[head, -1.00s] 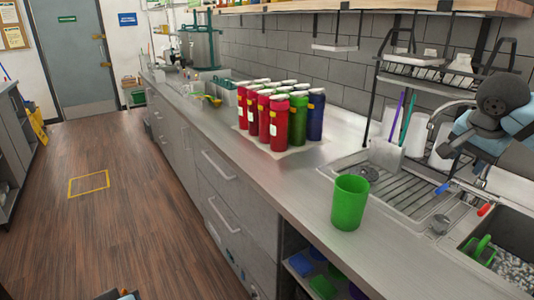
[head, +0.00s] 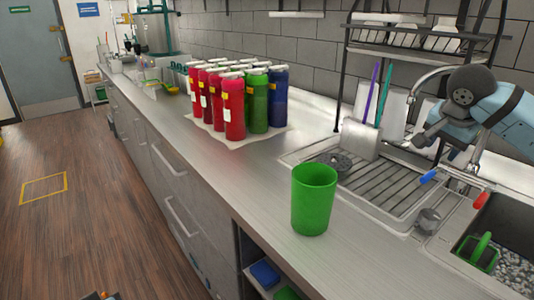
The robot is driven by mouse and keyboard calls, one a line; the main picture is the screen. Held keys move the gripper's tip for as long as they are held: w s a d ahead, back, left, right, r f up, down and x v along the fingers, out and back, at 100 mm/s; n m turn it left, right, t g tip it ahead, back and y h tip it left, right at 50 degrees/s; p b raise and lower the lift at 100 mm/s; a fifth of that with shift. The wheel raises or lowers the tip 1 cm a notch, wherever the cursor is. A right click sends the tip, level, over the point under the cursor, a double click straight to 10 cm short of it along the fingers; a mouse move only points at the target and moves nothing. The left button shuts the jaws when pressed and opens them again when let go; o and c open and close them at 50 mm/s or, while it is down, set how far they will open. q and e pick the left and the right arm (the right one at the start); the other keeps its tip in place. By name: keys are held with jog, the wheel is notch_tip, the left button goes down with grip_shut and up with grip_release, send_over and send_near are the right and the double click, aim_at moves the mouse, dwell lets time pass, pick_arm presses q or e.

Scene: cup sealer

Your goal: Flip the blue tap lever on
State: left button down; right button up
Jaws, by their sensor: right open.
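The blue tap lever (head: 428,177) sticks out to the left of the tap base at the back edge of the sink unit. A red lever (head: 481,200) is to its right. The curved metal spout (head: 424,77) rises behind my right arm, which partly hides the tap. My right gripper (head: 428,146) is open and empty, pointing down-left, a little above the blue lever in the picture. I cannot tell how far apart they are in depth.
A green cup (head: 314,200) stands on the counter (head: 225,165) left of the drainboard (head: 385,185). A holder with a purple and a teal stick (head: 360,138) stands behind. Several red, green and blue bottles (head: 232,108) stand further left. The sink basin (head: 508,235) is at lower right.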

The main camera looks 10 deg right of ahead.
aim_at(430, 174)
jog(key=b+x, duration=0.1)
jog(key=x, duration=0.9)
jog(key=shift+w+d+f, duration=0.1)
jog(key=shift+d+f, duration=0.05)
jog(key=shift+f, duration=0.2)
grip_shut()
